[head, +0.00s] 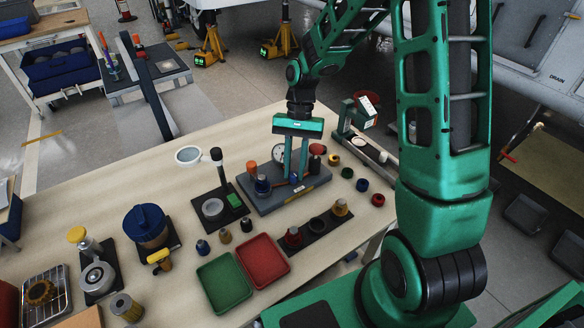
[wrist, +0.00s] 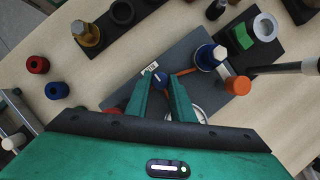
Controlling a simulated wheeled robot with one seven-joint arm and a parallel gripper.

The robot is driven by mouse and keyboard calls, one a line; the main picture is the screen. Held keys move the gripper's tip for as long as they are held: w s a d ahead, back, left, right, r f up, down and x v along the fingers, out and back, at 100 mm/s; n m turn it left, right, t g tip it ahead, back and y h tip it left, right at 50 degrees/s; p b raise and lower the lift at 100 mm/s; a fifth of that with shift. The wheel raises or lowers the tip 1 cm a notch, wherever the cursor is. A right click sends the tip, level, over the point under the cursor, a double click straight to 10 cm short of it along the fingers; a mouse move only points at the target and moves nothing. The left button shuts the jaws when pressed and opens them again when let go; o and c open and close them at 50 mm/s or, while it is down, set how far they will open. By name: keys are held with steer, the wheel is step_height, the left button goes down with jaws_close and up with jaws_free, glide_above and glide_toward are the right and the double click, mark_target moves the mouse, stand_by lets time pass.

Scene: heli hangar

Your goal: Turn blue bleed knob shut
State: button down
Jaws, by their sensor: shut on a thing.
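The small blue bleed knob (head: 293,179) stands on a grey base plate (head: 268,202) on the bench. It also shows in the wrist view (wrist: 160,79), with a pale mark on its top and a small white label beside it. My gripper (head: 294,177) points down over the plate, its green fingers on either side of the knob and shut on it. The fingers hide the knob's sides. In the wrist view my gripper (wrist: 161,84) has the knob between its fingertips. How far the knob is turned cannot be told.
The same plate carries a dial gauge (head: 279,154), an orange cap (head: 251,166) and a larger blue fitting (head: 262,186) close to my fingers. Green (head: 224,283) and red (head: 262,261) trays lie in front. Loose coloured rings lie to the right.

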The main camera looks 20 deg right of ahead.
steer(key=shift+w, duration=0.1)
steer(key=c, duration=1.5)
jaws_free()
steer(key=shift+c, duration=0.2)
steer(key=shift+r, duration=0.1)
steer(key=v, duration=1)
steer(key=shift+r, duration=0.3)
steer(key=shift+w, duration=0.1)
steer(key=shift+d, duration=0.1)
